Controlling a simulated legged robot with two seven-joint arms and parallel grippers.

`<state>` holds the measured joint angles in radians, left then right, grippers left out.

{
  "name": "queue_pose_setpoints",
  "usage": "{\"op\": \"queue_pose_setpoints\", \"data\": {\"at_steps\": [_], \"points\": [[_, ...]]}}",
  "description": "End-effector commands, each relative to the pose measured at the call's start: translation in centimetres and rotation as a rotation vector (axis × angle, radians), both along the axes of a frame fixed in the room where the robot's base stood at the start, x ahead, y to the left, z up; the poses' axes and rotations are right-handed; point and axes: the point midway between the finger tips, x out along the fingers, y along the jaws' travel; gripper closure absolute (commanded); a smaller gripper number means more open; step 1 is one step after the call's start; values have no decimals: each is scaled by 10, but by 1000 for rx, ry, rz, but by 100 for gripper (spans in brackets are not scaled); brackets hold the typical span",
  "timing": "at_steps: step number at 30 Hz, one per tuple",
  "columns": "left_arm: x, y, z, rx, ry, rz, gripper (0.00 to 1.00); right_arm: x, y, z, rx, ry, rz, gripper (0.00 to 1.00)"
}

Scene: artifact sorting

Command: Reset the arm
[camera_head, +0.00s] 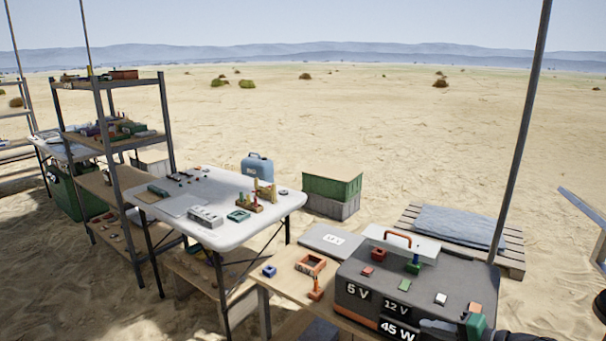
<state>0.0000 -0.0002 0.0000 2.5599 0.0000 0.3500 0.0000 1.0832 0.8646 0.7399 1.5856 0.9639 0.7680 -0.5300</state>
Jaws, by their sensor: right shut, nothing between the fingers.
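My right gripper (478,328) shows only in part at the bottom right edge, dark with a green part, over the front right corner of the grey case. It is shut with nothing in it. Most of my right arm is cut off by the frame. My left gripper is not in view. The dark grey case (348,272) is marked 5 V, 12 V and 45 W and stands on the near wooden table. Small red, green, white and orange pieces lie on its top, beside a white panel with an orange handle (398,238).
The near table (283,284) also holds an orange frame (310,264), a blue piece (269,270) and a grey laptop-like box (330,239). A white table (228,236) with small parts, a shelf rack (110,145) and green crates (332,186) stand beyond. A pole rises behind the case.

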Motion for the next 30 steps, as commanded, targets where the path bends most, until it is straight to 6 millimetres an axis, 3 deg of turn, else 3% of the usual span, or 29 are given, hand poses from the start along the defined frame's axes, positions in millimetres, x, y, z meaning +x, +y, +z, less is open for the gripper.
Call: {"op": "queue_pose_setpoints", "data": {"at_steps": [1, 4, 6, 9, 12, 15, 22, 24, 30], "points": [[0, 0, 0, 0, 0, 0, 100, -8, 24, -13, -49, 46, 48, 100], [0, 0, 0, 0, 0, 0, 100, -37, 69, -46, -188, 158, 154, 100], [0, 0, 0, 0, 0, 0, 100, -73, 100, -73, -339, 254, 249, 100], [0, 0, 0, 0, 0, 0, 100, -138, 123, -102, -603, 365, 371, 100], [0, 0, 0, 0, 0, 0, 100, -187, 124, -110, -806, 404, 442, 100], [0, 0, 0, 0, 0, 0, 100, -223, 121, -109, -954, 401, 491, 100], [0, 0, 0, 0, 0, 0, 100, -285, 119, -101, -1169, 315, 573, 100], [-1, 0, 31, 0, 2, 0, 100, -284, 117, -69, -1170, 319, 568, 100], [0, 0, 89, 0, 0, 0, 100, -283, 117, -13, -1167, 323, 570, 100]]}}
